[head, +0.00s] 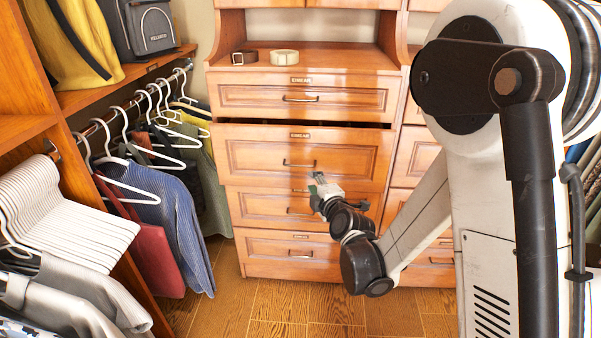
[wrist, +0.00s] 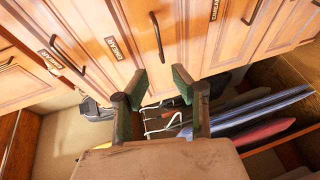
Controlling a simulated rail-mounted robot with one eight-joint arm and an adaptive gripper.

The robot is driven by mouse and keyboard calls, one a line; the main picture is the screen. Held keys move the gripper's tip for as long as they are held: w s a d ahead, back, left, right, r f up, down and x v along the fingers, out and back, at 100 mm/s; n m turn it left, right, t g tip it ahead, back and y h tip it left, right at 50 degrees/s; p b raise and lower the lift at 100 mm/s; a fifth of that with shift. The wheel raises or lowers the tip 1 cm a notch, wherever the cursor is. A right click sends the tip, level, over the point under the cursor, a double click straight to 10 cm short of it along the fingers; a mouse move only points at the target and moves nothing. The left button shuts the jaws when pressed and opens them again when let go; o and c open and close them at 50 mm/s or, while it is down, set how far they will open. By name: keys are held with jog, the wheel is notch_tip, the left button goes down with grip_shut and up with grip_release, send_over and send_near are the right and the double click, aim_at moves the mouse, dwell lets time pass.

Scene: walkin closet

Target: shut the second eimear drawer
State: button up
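The wooden dresser has a column of panelled drawers with dark handles and small name plates. The second drawer from the top (head: 258,157) is pulled out, with a dark gap along its top edge. Its handle (head: 299,164) is at the middle of its front. My gripper (head: 318,180) is in front of the lower part of this drawer, just below and right of the handle. In the wrist view, the two green-padded fingers (wrist: 160,82) are apart with nothing between them. The second drawer's handle (wrist: 157,37) shows ahead of them. I cannot tell whether the fingers touch the front.
The top drawer (head: 345,97) and the lower drawers (head: 262,207) look closed. A dark belt (head: 244,57) and a pale belt (head: 285,57) lie on the shelf above. Hanging clothes (head: 170,220) line the left side. The wooden floor (head: 290,305) in front is clear.

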aim_at(300, 166)
jog(key=b+x, duration=0.2)
jog(key=x, duration=1.1)
jog(key=shift+w+a+f, duration=0.1)
jog(key=shift+w+f, duration=0.05)
jog(key=shift+w, duration=0.2)
grip_shut()
